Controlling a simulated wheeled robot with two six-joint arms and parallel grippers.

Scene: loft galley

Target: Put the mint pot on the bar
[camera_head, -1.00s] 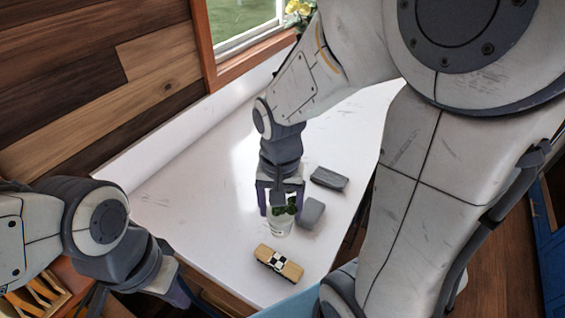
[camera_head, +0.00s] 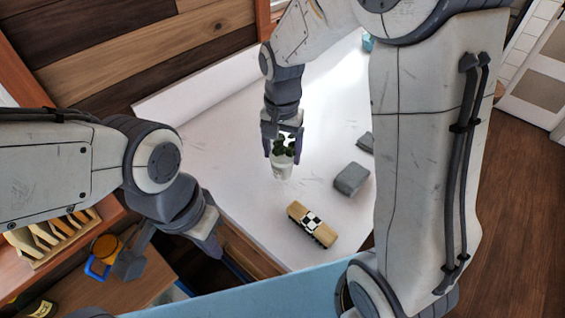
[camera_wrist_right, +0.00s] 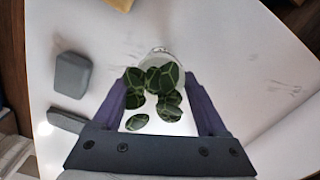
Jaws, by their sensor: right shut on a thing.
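The mint pot (camera_head: 282,171) is a small white pot with dark green leaves, upright over the white counter (camera_head: 225,150). My right gripper (camera_head: 283,155) is shut on it from above, a finger on each side. In the right wrist view the leaves (camera_wrist_right: 158,82) sit between the purple fingers and hide most of the pot. Whether its base is clear of the counter is hard to tell. My left gripper (camera_head: 172,252) is open and empty, left of the counter's near edge.
A grey box (camera_head: 352,180) and a darker grey piece (camera_head: 366,142) are to the right. The counter left of the pot is clear.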

